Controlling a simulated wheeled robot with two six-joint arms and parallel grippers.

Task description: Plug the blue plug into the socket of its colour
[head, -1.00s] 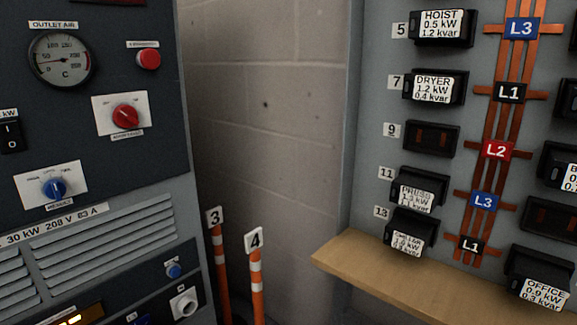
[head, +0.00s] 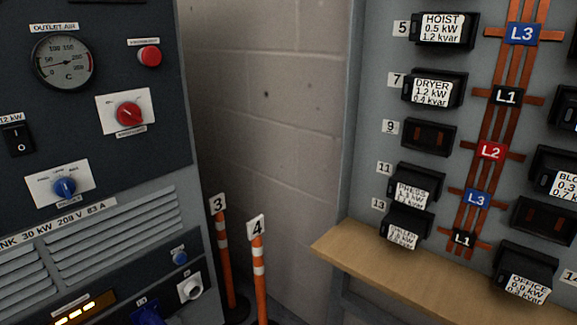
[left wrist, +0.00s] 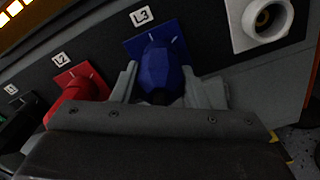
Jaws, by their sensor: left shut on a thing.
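The blue plug (left wrist: 160,72) is between the fingers of my left gripper (left wrist: 158,90) in the left wrist view, with a finger on each side. It stands against the blue socket plate (left wrist: 172,32) under the L3 label. I cannot tell how deep it sits, as my gripper hides its near end. A piece of blue (head: 148,313) shows at the bottom edge of the head view, under a small label. My right gripper is in neither view.
A red plug (left wrist: 85,90) sits at the red L2 plate, left of my gripper. A green part (left wrist: 18,125) is further left. A round grey outlet (left wrist: 266,18) is at the right. Orange posts (head: 259,275) and a wooden shelf (head: 400,265) stand to the right of the cabinet.

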